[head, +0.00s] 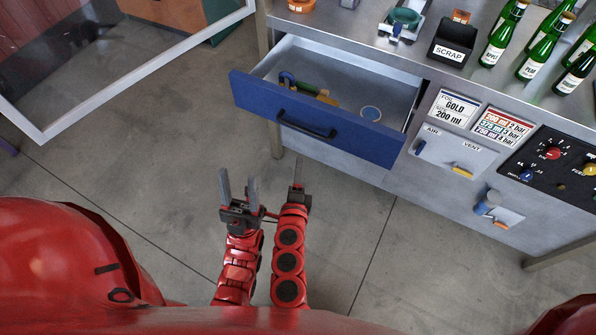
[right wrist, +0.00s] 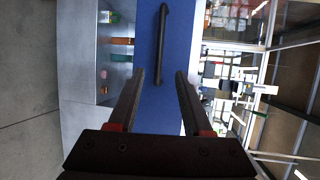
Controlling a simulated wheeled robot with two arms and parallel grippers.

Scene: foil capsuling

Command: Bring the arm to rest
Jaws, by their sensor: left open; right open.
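My left gripper (head: 238,178) is open and empty, with its two fingers apart over the floor in front of the bench. My right gripper (head: 298,170) stands just to its right in the head view and is seen nearly edge-on. In the right wrist view its fingers (right wrist: 160,74) are apart with nothing between them. The blue drawer front (head: 250,97) and its dark handle (head: 306,124) lie beyond both grippers, and I see no contact. The handle also shows past the fingertips in the right wrist view (right wrist: 161,40).
On the bench are a scrap bin (head: 453,43) and several green bottles (head: 503,35). A framed glass panel (head: 130,85) is at the upper left. The floor (head: 130,150) between is clear.

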